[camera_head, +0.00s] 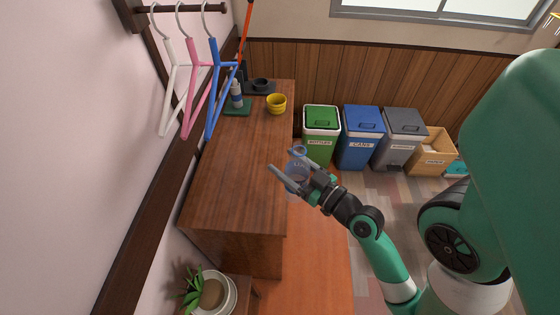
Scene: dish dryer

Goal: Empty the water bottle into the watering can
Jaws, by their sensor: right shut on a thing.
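The water bottle (297,172), clear with a bluish rim, is in the head view at the right edge of the wooden counter. My right gripper (280,160) reaches in from the right and is shut on the bottle, with its fingers on either side of it. The bottle looks roughly upright, but its exact tilt and the water level are hard to tell. I see no watering can in this view. My left gripper is out of view.
The wooden counter (235,175) is mostly clear. A yellow bowl (277,104) and a labelled bottle (237,96) stand at its far end. Hangers (195,100) hang at the left. Green (321,134), blue (361,138) and grey bins (398,138) stand behind. A potted plant (191,289) is in front.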

